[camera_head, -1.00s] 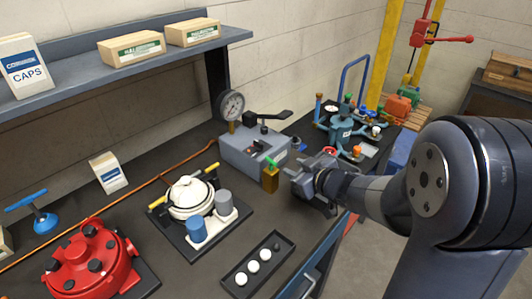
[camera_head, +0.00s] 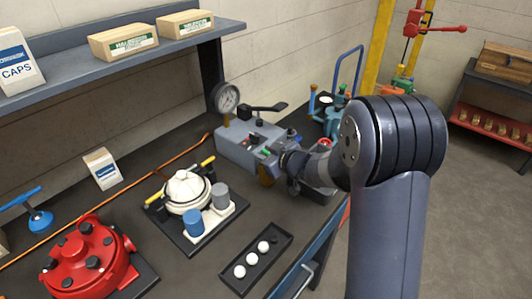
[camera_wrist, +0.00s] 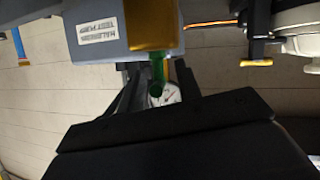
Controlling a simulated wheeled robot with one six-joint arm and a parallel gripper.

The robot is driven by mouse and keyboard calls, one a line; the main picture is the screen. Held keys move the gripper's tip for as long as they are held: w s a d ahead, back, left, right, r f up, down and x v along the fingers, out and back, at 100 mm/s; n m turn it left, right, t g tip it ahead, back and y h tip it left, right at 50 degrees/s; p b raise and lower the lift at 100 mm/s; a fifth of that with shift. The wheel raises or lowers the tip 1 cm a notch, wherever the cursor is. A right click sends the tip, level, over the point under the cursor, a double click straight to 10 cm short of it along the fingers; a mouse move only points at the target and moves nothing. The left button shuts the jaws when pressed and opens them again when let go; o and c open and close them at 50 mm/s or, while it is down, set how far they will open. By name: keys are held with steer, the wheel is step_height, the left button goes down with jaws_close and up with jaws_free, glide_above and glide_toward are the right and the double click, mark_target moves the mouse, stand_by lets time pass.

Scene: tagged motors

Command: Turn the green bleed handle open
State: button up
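The green bleed handle (camera_head: 265,152) shows as a small green patch at the front of the grey test pump (camera_head: 240,147). Its brass valve block (camera_head: 265,177) is partly hidden by my gripper. In the wrist view the green handle (camera_wrist: 157,72) sticks out from the brass block (camera_wrist: 150,22), between the two dark fingers of my gripper (camera_wrist: 158,80). The fingers are apart, with a gap around the handle. I cannot tell whether either finger touches it. In the head view my gripper (camera_head: 285,165) is right beside the valve block.
A pressure gauge (camera_head: 228,98) and a black lever (camera_head: 264,107) stand on the pump. A white-domed part with cylinders on a tray (camera_head: 222,228), a black tray (camera_head: 243,284) of white balls and a red flanged housing (camera_head: 85,262) lie left. A blue-handled device (camera_head: 335,110) stands behind.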

steer(key=shift+c, duration=0.5)
jaws_close()
steer(key=shift+r+n+y+p, duration=0.25)
steer(key=shift+n+y+p, duration=0.05)
steer(key=shift+p, duration=0.8)
steer(key=shift+n+g+y+p, duration=0.35)
steer(key=shift+g+p, duration=0.25)
steer(key=shift+p, duration=0.25)
steer(key=shift+f+n+p, duration=0.15)
steer(key=shift+n+p, duration=0.1)
steer(key=shift+p, duration=0.05)
